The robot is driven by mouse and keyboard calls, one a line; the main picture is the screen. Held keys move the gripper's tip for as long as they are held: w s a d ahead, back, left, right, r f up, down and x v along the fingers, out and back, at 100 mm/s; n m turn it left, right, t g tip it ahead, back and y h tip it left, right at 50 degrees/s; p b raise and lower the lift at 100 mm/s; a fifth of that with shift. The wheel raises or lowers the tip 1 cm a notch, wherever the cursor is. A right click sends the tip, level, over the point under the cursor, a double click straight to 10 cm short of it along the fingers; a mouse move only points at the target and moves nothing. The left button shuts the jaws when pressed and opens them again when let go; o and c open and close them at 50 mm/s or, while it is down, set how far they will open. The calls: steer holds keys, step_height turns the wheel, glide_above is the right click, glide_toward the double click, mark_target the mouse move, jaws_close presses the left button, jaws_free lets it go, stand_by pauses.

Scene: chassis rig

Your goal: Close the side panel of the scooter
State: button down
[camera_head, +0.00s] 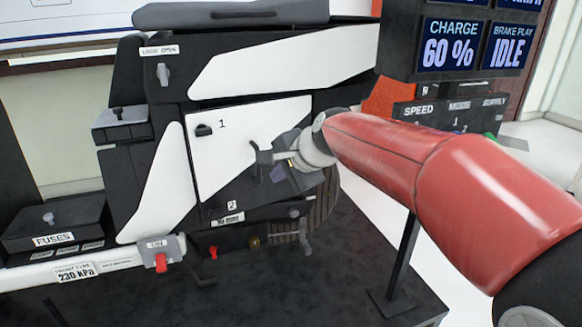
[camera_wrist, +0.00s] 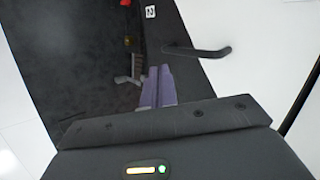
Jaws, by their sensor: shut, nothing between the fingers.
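A dark bar handle (camera_wrist: 205,50) sticks out where white meets black. My gripper (camera_head: 279,174) is in front of the panel's lower right part, partly hiding it. Its purple fingers (camera_wrist: 158,86) are together and empty, beside the handle; contact with the panel cannot be told.
Below the panel are a label 2 (camera_head: 231,205), a red knob (camera_head: 213,252), a brass knob (camera_head: 254,242) and a grey lever (camera_head: 305,238). A fuse box (camera_head: 55,222) is at left. A dark post (camera_head: 403,255) stands right of the scooter, under my arm.

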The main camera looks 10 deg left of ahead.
mark_target(259, 168)
steer(key=shift+w+a+f, duration=0.1)
steer(key=shift+w+a, duration=0.6)
steer(key=shift+a, duration=0.2)
steer(key=shift+w+a+f, duration=0.1)
steer(key=shift+w+a, duration=0.6)
steer(key=shift+a, duration=0.15)
steer(key=shift+w+a+r+p, duration=0.25)
steer(key=shift+a+p, duration=0.2)
steer(key=shift+p, duration=0.5)
steer(key=shift+w+a+f+p, duration=0.1)
steer(key=shift+w+a+p, duration=0.2)
steer(key=shift+a+p, duration=0.2)
steer(key=shift+w+a+f+p, duration=0.1)
steer(key=shift+w+a+p, duration=0.15)
steer(key=shift+a+p, duration=0.25)
steer(key=shift+r, duration=0.1)
